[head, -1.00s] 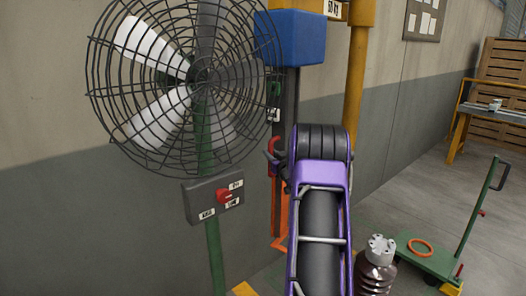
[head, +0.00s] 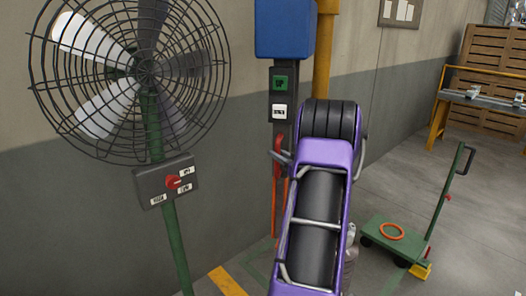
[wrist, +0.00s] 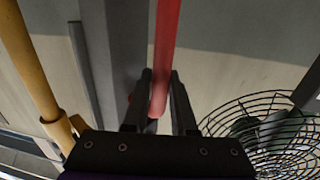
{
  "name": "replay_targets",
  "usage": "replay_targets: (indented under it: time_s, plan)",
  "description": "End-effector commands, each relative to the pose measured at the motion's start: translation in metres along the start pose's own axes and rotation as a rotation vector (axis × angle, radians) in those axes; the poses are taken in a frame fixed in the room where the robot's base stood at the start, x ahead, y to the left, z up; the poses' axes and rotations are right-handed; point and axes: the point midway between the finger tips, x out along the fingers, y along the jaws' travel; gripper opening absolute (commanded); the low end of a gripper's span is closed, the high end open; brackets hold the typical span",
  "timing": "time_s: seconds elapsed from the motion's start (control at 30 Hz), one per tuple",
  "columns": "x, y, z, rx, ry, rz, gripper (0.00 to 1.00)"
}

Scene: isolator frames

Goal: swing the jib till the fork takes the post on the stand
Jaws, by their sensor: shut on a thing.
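My gripper (wrist: 161,75) is shut on a red bar (wrist: 165,35), with one dark finger on each side of it in the wrist view. In the head view the red bar (head: 278,150) stands upright beside the dark column, and my purple arm hides most of the gripper. A yellow upright (head: 323,60), which may be the jib's mast, rises behind the column.
A caged fan (head: 140,75) with a switch box (head: 166,181) stands close on the left. A blue box (head: 284,28) tops the column. A green trolley (head: 378,228) with an orange ring (head: 391,231) is at right. A yellow-framed bench (head: 480,100) is farther back.

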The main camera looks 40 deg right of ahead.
Motion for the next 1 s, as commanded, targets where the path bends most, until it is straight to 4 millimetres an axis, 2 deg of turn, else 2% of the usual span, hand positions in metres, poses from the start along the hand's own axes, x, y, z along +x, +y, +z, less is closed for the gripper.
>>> replay_targets:
  time_s: [0.03,0.27,0.6,0.8,1.0]
  plan:
    - [-0.011,0.009,0.001,0.001,-0.002,0.009,0.0]
    - [-0.055,0.041,0.001,0.001,-0.003,0.016,0.0]
    - [-0.121,0.1,0.0,-0.002,-0.002,0.017,0.0]
    - [-0.142,0.124,-0.001,-0.001,0.0,0.012,0.0]
    - [-0.15,0.134,-0.002,0.0,0.002,0.009,0.0]
